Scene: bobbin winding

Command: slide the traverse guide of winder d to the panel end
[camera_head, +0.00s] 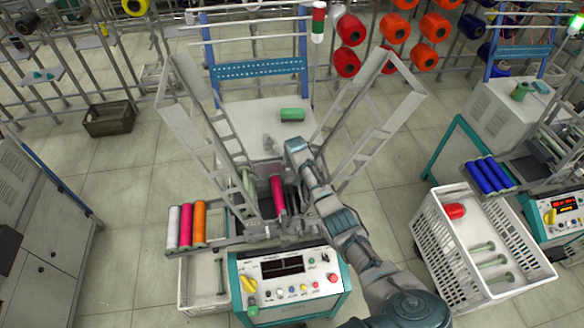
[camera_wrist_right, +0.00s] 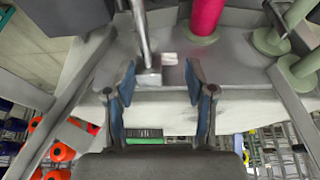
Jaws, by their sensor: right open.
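The winder (camera_head: 285,275) in the middle has a teal-edged control panel at its near end; I cannot read a letter on it. A pink bobbin (camera_head: 277,195) is mounted in it and also shows in the right wrist view (camera_wrist_right: 207,14). My right arm reaches over the winder, and my right gripper (camera_head: 273,145) is at its far side, beyond the bobbin. In the right wrist view the gripper (camera_wrist_right: 160,80) is open. A small grey block (camera_wrist_right: 149,76) on a thin rod, perhaps the traverse guide, shows between the fingertips; contact cannot be told. My left gripper is out of view.
Upright grey frames (camera_head: 385,110) flank my right arm on both sides. A green bobbin (camera_head: 292,114) lies on the white cabinet behind. A white crate (camera_head: 425,235) stands at the right.

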